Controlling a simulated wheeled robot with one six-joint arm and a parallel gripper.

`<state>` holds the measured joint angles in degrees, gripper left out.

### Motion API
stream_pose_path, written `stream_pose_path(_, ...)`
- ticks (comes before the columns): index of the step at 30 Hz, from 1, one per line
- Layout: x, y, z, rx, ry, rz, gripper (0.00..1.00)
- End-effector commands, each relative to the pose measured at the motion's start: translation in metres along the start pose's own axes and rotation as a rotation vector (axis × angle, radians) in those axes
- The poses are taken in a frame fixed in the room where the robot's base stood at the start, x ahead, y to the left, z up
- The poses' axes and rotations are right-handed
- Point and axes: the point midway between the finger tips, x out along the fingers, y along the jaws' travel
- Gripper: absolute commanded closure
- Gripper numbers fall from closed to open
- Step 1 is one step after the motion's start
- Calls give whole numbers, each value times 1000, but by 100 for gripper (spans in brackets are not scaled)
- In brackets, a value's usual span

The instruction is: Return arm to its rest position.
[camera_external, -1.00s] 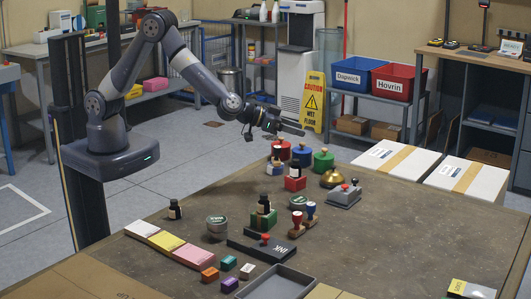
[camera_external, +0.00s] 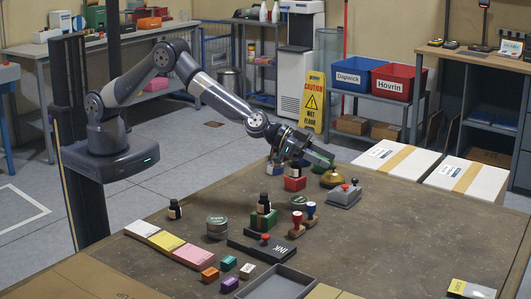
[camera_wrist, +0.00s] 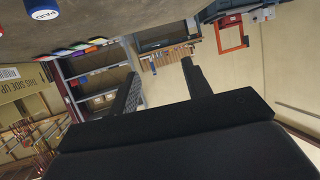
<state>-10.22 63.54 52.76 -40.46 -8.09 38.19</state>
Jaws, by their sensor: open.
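My gripper (camera_external: 316,156) is above the far part of the table, at the end of my outstretched arm. In the outside view it hides the far jars and sits just above and beside a red block with a dark bottle (camera_external: 294,177).
The brown tabletop (camera_external: 400,230) carries bottles, tins, stamps, an ink pad (camera_external: 262,249) and coloured pads (camera_external: 175,245). White boxes (camera_external: 397,158) lie beyond the table's edge. The table's right part is mostly clear.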

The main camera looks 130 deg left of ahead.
Motion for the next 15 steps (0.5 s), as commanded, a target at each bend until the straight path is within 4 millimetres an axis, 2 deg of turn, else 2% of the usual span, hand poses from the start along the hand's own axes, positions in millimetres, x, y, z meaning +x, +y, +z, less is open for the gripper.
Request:
stream_pose_path(3,12,19,1,19,0,46,53)
stream_pose_path(8,19,32,1,31,0,78,53)
stream_pose_path(9,22,31,13,30,-2,77,53)
stream_pose_path(15,32,30,39,30,-3,76,53)
